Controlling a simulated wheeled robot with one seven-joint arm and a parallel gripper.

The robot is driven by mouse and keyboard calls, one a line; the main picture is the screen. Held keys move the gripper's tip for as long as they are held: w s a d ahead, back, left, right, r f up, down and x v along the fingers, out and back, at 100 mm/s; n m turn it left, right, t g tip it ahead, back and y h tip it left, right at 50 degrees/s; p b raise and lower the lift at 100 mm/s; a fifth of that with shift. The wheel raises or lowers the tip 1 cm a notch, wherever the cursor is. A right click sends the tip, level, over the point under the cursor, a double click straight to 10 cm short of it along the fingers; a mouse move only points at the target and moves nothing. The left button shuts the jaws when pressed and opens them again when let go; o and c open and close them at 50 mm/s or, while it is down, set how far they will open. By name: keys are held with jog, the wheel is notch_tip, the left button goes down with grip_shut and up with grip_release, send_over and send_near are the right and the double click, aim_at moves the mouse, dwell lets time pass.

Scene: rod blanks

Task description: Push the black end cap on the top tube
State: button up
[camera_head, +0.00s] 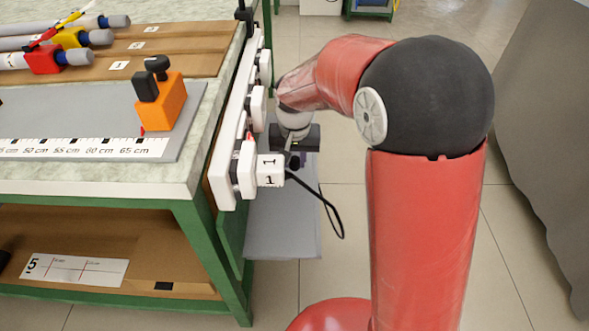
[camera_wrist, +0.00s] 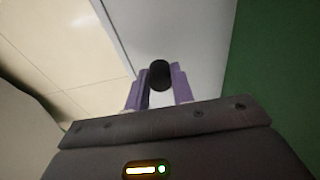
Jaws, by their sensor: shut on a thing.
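My gripper shows in the wrist view (camera_wrist: 158,92) with two purple fingers shut on a small black end cap (camera_wrist: 160,74). Several grey tubes lie at the upper left of the table. The top tube (camera_head: 62,29) is the farthest, with a blue-grey right end (camera_head: 118,21). My gripper is well apart from it, to the right and nearer.
An orange block (camera_head: 162,103) with black pieces on top stands on a grey board with a printed scale (camera_head: 85,148). A white rail (camera_head: 228,125) with white fittings runs along the table's right side. A grey shelf (camera_head: 283,235) lies below my gripper. A grey surface borders the right.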

aim_at(295, 177)
jog(key=shift+f, duration=1.85)
jog(key=shift+f+b, duration=0.15)
jog(key=shift+b, duration=0.15)
jog(key=o, duration=1)
jog(key=shift+c, duration=0.2)
